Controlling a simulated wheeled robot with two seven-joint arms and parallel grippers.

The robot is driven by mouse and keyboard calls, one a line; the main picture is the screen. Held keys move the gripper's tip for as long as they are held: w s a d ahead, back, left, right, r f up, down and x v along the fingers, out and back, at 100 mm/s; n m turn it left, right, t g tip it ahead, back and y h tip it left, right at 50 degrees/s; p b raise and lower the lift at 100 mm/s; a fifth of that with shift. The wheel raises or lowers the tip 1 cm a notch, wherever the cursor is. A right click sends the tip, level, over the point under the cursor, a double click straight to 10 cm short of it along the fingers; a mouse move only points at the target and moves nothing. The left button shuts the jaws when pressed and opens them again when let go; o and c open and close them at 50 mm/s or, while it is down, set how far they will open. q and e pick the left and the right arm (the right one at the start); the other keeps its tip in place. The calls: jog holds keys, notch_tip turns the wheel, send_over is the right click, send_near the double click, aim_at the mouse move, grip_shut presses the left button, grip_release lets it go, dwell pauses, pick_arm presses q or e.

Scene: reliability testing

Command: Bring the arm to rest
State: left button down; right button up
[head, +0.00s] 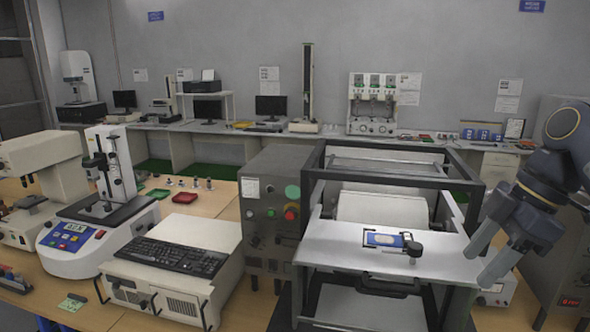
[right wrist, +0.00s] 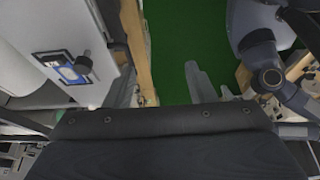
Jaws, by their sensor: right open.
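My right arm comes in from the right edge of the head view. Its gripper (head: 477,268) points down and left with its two grey fingers apart and nothing between them. It hangs beside the right edge of a light metal platform (head: 335,250). A blue and white flat device (head: 384,239) lies on that platform, with a black knob-like part (head: 413,248) at its right end. The device also shows at the upper left of the right wrist view (right wrist: 62,67). My left gripper is out of view.
A dark-framed test machine (head: 472,190) carries the platform. A control box (head: 270,210) with a red button stands to its left. A keyboard (head: 175,255) lies on a white case farther left. Green floor (right wrist: 180,40) shows beside the bench in the right wrist view.

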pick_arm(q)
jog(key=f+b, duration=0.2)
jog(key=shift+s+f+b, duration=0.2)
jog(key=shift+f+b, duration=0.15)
pick_arm(e)
jog(key=s+a+f+m+t, duration=0.1)
jog(key=s+a+f+m, duration=0.1)
jog(key=s+f+m, duration=0.3)
jog(key=s+a+f+m+t, duration=0.2)
jog(key=s+f+m, duration=0.4)
jog(key=f, duration=0.6)
jog(key=s+a+f+m+t, duration=0.1)
jog(key=s+a+f+m, duration=0.2)
jog(key=s+f+m, duration=0.2)
notch_tip(320, 180, down, 4)
jog(key=shift+s+a+r+m+t+h, duration=0.1)
jog(key=shift+s+a+m+t+h, duration=0.2)
jog(key=shift+m, duration=0.3)
